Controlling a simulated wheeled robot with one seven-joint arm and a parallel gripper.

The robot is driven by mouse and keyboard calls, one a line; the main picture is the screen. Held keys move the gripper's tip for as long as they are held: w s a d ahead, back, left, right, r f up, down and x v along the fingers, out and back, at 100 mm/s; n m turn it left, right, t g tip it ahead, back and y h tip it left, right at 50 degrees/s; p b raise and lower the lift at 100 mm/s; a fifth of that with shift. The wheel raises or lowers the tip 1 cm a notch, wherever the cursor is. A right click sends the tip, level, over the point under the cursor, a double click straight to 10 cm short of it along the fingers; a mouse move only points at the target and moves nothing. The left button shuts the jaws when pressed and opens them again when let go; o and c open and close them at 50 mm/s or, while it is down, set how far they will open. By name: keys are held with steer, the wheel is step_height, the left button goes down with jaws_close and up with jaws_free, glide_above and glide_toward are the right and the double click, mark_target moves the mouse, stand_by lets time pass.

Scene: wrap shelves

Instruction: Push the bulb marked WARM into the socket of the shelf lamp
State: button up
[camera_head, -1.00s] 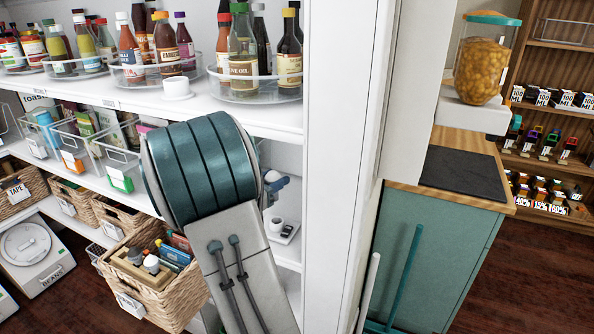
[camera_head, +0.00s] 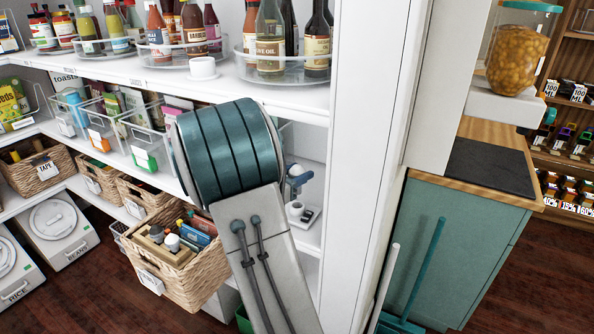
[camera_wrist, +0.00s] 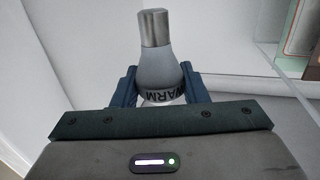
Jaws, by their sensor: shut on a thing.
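The bulb (camera_wrist: 153,66) marked WARM is between the dark blue fingers of my gripper (camera_wrist: 160,80) in the wrist view. My gripper is shut on its wide grey part, where the lettering shows, and the silver metal cap points away from my palm. In the head view my arm hides most of the gripper; a small blue and white part shows just right of the arm, in front of a lower shelf. I cannot make out the shelf lamp or its socket for certain in either view.
A small tray with a round white item (camera_head: 297,209) sits on the shelf right of my arm. A white upright panel (camera_head: 365,120) bounds this bay. A wicker basket (camera_head: 185,285) is left of my arm.

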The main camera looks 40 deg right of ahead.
steer(key=shift+f+b, duration=0.65)
steer(key=shift+f, duration=0.8)
steer(key=shift+p, duration=0.6)
stand_by(0.5)
steer(key=shift+f+b, duration=1.1)
steer(key=shift+f, duration=0.65)
steer(key=o, duration=1.1)
steer(key=shift+c, duration=0.2)
steer(key=s+a, duration=0.1)
steer(key=a, duration=1.2)
steer(key=shift+s+a+r+p, duration=0.35)
steer(key=shift+r, duration=0.05)
